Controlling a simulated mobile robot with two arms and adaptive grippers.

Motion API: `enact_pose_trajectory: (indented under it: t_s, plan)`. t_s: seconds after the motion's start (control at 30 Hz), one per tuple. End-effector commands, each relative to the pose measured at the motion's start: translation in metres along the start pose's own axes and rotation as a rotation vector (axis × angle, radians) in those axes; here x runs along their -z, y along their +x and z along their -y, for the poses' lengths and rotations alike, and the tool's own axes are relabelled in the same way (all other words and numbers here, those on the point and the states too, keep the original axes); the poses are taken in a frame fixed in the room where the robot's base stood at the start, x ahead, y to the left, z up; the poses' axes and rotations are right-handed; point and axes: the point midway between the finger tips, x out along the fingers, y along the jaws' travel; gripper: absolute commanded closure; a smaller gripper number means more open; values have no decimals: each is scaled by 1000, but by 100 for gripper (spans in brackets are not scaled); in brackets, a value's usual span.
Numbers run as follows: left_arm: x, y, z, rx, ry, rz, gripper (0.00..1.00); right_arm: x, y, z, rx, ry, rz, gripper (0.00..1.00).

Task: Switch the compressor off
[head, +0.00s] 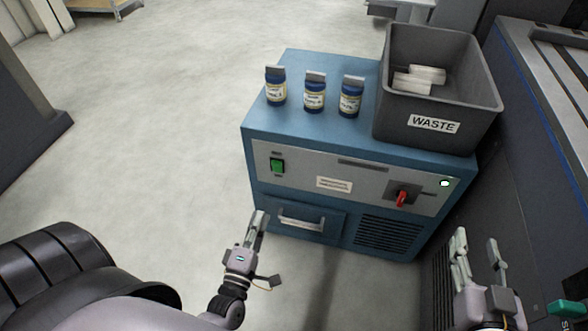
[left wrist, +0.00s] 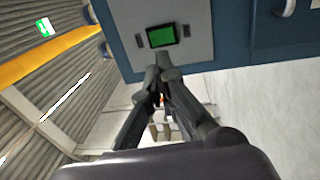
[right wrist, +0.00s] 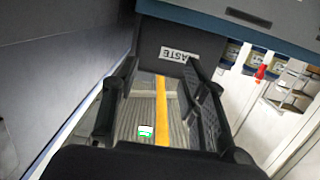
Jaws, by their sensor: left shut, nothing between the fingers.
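The compressor (head: 300,145) is a blue cabinet with a grey front panel. A green rocker switch (head: 277,165) is at the panel's left, and a red rotary handle (head: 401,199) and a lit lamp (head: 445,183) are at its right. My left gripper (head: 260,218) is shut and empty, in front of the cabinet and below the green switch. In the left wrist view its closed fingertips (left wrist: 166,74) point toward the green switch (left wrist: 161,36), apparently apart from it. My right gripper (head: 478,248) is open and empty, right of the cabinet; its spread fingers (right wrist: 160,80) also show in the right wrist view.
Below the panel are a drawer handle (head: 302,222) and a vent (head: 386,236). A large dark machine (head: 540,100) stands at right.

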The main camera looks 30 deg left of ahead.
Motion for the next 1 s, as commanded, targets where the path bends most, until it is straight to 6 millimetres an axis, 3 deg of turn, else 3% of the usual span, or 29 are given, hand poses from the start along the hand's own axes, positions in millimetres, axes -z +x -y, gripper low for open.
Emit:
enact_pose_trajectory:
  t_s: [0.47, 0.67, 1.0]
  plan:
    - [2, 5, -1, -11, -10, -8, 100, 5, 0, 1, 1, 0, -23, 60]
    - [2, 37, -1, -15, -9, -9, 100, 24, 1, 4, 8, 2, -133, 60]
    - [3, 108, -1, -12, -10, -9, 100, 78, -10, 11, 25, 10, -443, 60]
